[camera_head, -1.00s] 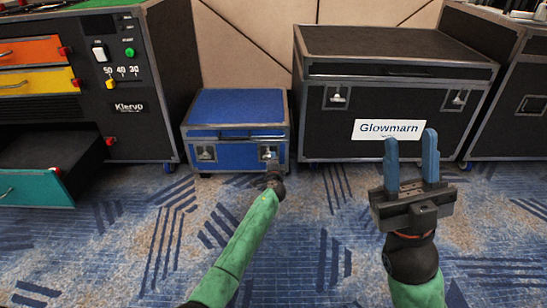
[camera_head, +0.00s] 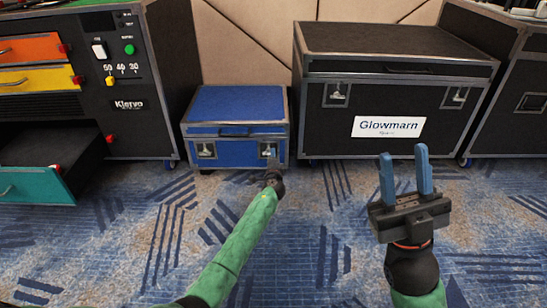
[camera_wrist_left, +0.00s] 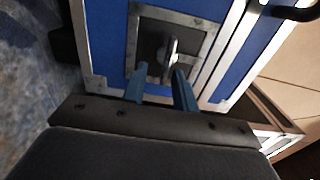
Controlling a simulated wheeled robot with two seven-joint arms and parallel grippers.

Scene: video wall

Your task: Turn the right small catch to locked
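The small blue case (camera_head: 235,110) stands shut on the carpet, with two catches on its front. The right small catch (camera_head: 268,150) is a silver wing on a dark recessed plate. In the left wrist view the wing of this catch (camera_wrist_left: 172,52) runs roughly along the lid seam. My left gripper (camera_head: 272,167) is just below and in front of this catch. In the left wrist view my left gripper (camera_wrist_left: 158,78) has its two blue fingers apart, with the wing just beyond their tips and nothing held. My right gripper (camera_head: 406,162) is open and empty.
A large black case (camera_head: 320,125) labelled Glowmarn stands right of the blue case. A black drawer cabinet (camera_head: 140,140) stands left, its teal drawer (camera_head: 35,185) pulled out. The left catch (camera_head: 206,150) is clear of my grippers. The carpet in front is free.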

